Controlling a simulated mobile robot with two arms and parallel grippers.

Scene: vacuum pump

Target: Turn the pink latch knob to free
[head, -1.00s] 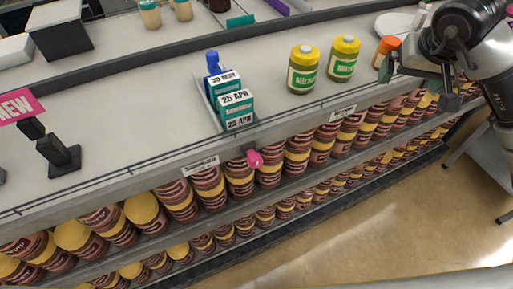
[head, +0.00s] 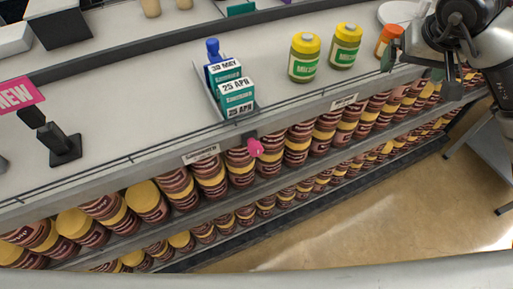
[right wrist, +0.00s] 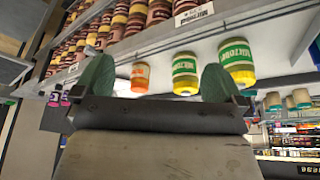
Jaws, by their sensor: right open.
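The pink latch knob (head: 255,147) sticks out from the front edge of the shelf, just below the row of teal boxes (head: 236,97). Its exact turn angle is too small to tell. My right gripper (head: 421,70) is at the upper right, well to the right of the knob and apart from it. In the right wrist view my right gripper (right wrist: 157,82) has its two green fingertips wide apart with nothing held between them. The knob cannot be made out in that view. My left gripper is not in view.
Yellow-lidded jars (head: 304,57) and an orange-lidded jar (head: 388,41) stand on the shelf top (head: 150,100) near my right gripper. A black stand (head: 60,144) with a pink sign (head: 16,95) is at the left. Brown jars (head: 210,178) fill the shelves below. Open floor (head: 350,215) lies in front.

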